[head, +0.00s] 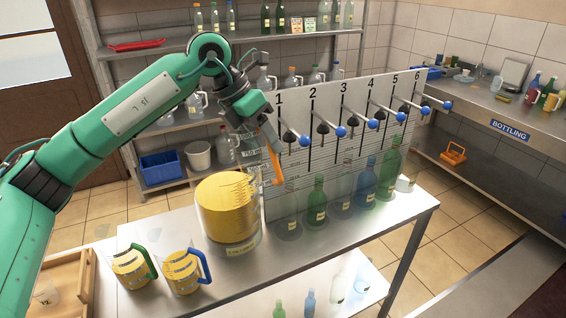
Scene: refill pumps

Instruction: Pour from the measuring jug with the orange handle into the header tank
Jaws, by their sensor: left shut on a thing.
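The header tank (228,235) is a clear cylinder holding yellow liquid, on the near left part of the steel table. The measuring jug (249,155) is clear with graduation marks and has an orange handle (272,160). It is above the back right of the tank in this view, in front of the panel's left edge. My left gripper (262,122) is shut on the orange handle near its top. No coloured liquid shows clearly in the jug, and its exact tilt is hard to tell. My right gripper is out of view.
A green-handled jug (130,269) and a blue-handled jug (183,271), both with yellow contents, stand left of the tank. A panel (350,95) numbered 1 to 6 with blue-knobbed levers stands right, with bottles (389,170) before it. A wooden tray (72,290) is at lower left.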

